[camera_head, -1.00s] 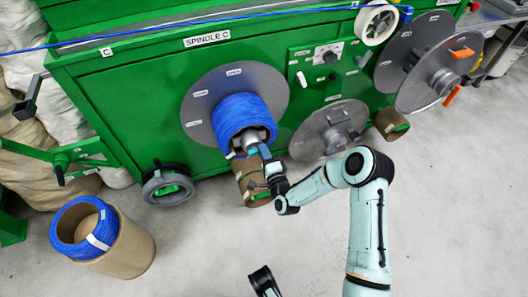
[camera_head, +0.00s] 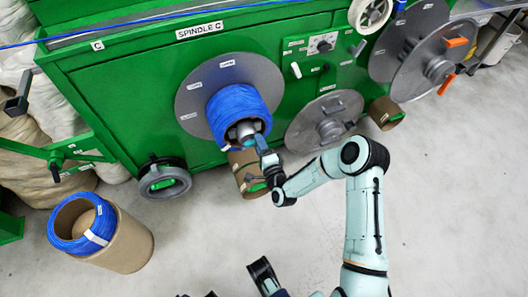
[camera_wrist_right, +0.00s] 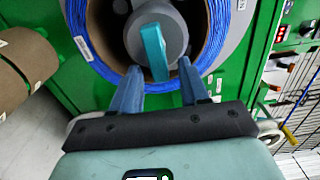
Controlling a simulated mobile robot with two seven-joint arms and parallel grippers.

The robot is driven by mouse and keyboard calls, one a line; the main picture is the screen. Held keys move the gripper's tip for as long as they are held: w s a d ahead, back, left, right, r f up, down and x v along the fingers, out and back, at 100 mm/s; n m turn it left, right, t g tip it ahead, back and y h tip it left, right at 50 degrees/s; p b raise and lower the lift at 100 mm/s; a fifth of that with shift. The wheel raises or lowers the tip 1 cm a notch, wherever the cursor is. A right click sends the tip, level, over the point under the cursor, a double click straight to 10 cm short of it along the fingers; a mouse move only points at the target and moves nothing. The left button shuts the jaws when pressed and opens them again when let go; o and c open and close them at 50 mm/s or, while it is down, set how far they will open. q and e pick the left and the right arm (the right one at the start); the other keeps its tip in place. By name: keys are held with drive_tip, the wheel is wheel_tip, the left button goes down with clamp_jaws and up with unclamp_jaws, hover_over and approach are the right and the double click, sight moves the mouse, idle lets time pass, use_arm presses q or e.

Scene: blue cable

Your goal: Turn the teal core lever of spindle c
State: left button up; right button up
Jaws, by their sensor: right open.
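The spindle C reel is a grey flange disc (camera_head: 188,100) with a blue cable coil (camera_head: 236,108) around a grey core (camera_head: 246,128). In the right wrist view the teal core lever (camera_wrist_right: 153,48) stands nearly upright across the face of the grey core (camera_wrist_right: 172,32), inside the blue coil (camera_wrist_right: 214,50). My right gripper (camera_head: 262,143) is at the core's front. In the wrist view its two blue fingers (camera_wrist_right: 159,78) are apart, one on each side of the lever's lower end; contact cannot be told. A dark gripper, apparently my left (camera_head: 262,272), shows at the bottom edge, its jaws unclear.
The green machine (camera_head: 130,90) carries a small control panel (camera_head: 322,45) and other grey reels (camera_head: 328,118). A cardboard tube (camera_head: 246,168) stands below the core. A tube with blue cable (camera_head: 128,245) stands on the floor at left. The floor at right is clear.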

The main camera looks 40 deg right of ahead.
use_arm(q)
drive_tip(key=shift+g, duration=0.3)
drive_tip(key=s+d+r+p, duration=0.1)
drive_tip(key=s+r+p, duration=0.1)
drive_tip(key=shift+s+d+r, duration=0.25)
drive_tip(key=shift+s+d, duration=0.05)
drive_tip(key=shift+d, duration=0.1)
use_arm(e)
drive_tip(key=v, duration=1.3)
drive_tip(key=shift+a, duration=0.15)
